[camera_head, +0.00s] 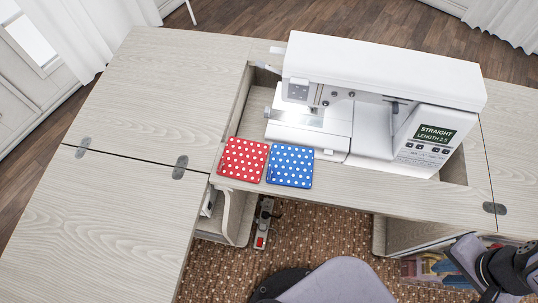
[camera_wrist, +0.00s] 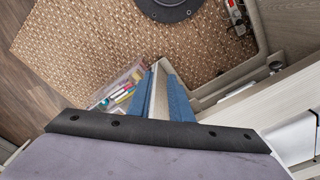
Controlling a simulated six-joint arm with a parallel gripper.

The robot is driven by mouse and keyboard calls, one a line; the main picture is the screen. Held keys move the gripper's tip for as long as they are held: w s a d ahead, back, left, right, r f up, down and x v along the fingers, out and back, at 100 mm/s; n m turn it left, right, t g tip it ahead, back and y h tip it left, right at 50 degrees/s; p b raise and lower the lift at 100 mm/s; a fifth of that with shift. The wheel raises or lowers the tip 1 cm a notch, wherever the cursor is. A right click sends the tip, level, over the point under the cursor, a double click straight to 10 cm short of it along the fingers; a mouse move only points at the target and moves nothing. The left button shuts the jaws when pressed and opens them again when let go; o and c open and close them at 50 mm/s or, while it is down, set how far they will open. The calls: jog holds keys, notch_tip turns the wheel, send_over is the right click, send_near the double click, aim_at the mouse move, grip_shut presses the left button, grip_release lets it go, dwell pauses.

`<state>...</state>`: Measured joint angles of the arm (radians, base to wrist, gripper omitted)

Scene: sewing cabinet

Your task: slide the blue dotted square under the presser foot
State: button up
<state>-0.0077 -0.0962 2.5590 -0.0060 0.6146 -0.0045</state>
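The blue dotted square (camera_head: 290,166) lies flat on the cabinet top in the head view, in front of the sewing machine (camera_head: 385,70). The presser foot area (camera_head: 316,110) is under the machine's left end, behind and slightly right of the square. The red dotted square (camera_head: 242,158) lies close beside the blue one on its left. My gripper (camera_wrist: 161,75) shows two blue fingers with a gap between them in the wrist view. It is open, with no cloth between the fingers, and points down past a pale panel edge. In the head view its fingers cannot be made out.
The free-arm bed (camera_head: 318,135) of the machine stands just behind the squares. A chair (camera_head: 335,283) stands below the front edge. A bin of colourful items (camera_wrist: 120,88) sits near my gripper.

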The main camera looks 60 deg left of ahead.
jog(key=w+a+r+n+t+p, duration=0.1)
jog(key=w+a+r+n+p, duration=0.15)
jog(key=r+p, duration=0.35)
jog(key=w+a+r+n+p, duration=0.2)
jog(key=a+r+n+p, duration=0.2)
jog(key=r+p, duration=0.25)
jog(key=m+t+y, duration=0.2)
jog(key=m+y, duration=0.2)
jog(key=m, duration=2.9)
send_over(269, 174)
jog(key=s+d, duration=0.2)
jog(key=d, duration=0.1)
notch_tip(269, 174, down, 5)
jog(key=shift+s+a, duration=0.15)
jog(key=shift+a, duration=0.1)
jog(key=shift+f, duration=0.2)
jog(key=shift+b+x, duration=2)
jog(key=shift+x, duration=0.8)
